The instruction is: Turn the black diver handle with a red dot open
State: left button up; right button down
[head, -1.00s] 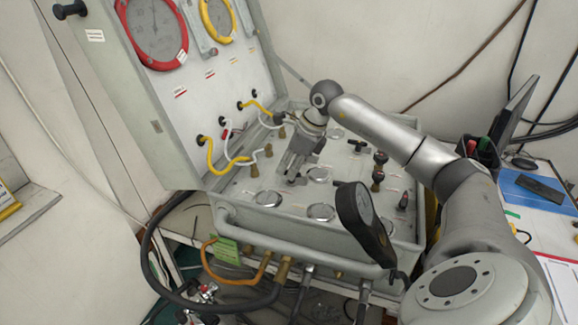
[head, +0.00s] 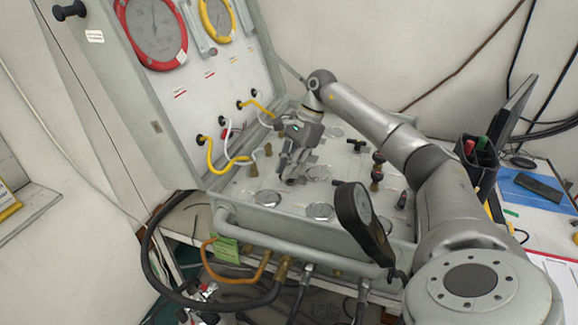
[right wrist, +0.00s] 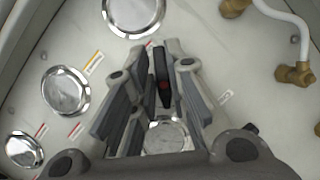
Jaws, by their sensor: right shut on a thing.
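The black diver handle with a red dot (right wrist: 164,86) shows in the right wrist view, between the fingers of my right gripper (right wrist: 162,85). The gripper is shut on the handle, with a finger on each side of it. In the head view my right gripper (head: 289,174) points down at the flat face of the panel (head: 236,198), and its fingers hide the handle there. My left gripper is not in view.

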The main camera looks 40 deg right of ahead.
jog(key=n+g, duration=0.1)
jog(key=n, duration=0.2)
jog(key=n+g, duration=0.1)
jog(key=n, duration=0.2)
jog(key=shift+s+g, duration=0.15)
jog(key=shift+g, duration=0.15)
jog(key=shift+n, duration=0.4)
jog(key=c, duration=1.5)
grip_release()
jog(key=shift+d, duration=0.1)
jog(key=shift+v, duration=5.95)
jog(key=shift+r, duration=0.1)
